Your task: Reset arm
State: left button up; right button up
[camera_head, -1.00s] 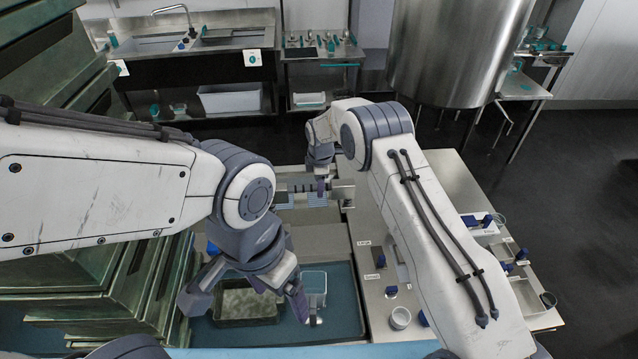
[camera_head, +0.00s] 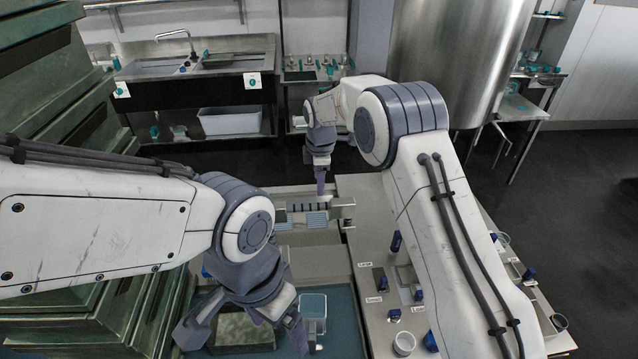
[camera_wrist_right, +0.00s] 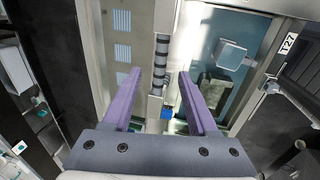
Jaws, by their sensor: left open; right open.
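My left gripper (camera_head: 247,330) hangs low at the left, over a tray-like container (camera_head: 243,333) and beside a clear square container (camera_head: 313,306). It is open, and I see nothing held in it. My right gripper (camera_head: 318,178) is raised at the far end of the work table, above a metal fixture with a dark banded bar (camera_head: 318,207). In the right wrist view its two purple fingers (camera_wrist_right: 158,100) stand apart with nothing between them. The banded bar (camera_wrist_right: 161,62) lies below and beyond the fingertips in that view.
Stacked green crates (camera_head: 60,120) rise close on the left. A white side table (camera_head: 375,330) at the right holds labelled spots, blue-handled items and a white cup (camera_head: 404,343). A sink bench (camera_head: 200,85) and a large steel vat (camera_head: 455,60) stand behind. Dark floor lies between.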

jog(key=shift+r, duration=0.1)
jog(key=s+a+r+m, duration=0.1)
jog(key=s+r+m, duration=0.15)
jog(key=s, duration=0.55)
jog(key=s+a+r+m+g, duration=0.1)
jog(key=s+a+r+m, duration=0.1)
jog(key=s+r, duration=0.35)
jog(key=s+a+r+m, duration=0.1)
jog(key=s+r+m, duration=0.1)
jog(key=s, duration=0.7)
jog(key=s+d+m, duration=0.2)
jog(key=s+d, duration=0.1)
jog(key=s, duration=0.7)
jog(key=s+d+f+m+g, duration=0.1)
jog(key=s+d+m, duration=0.1)
jog(key=s, duration=0.8)
jog(key=shift+s+d+m+y, duration=0.2)
jog(key=shift+d+m+y, duration=0.2)
jog(key=shift+m, duration=0.15)
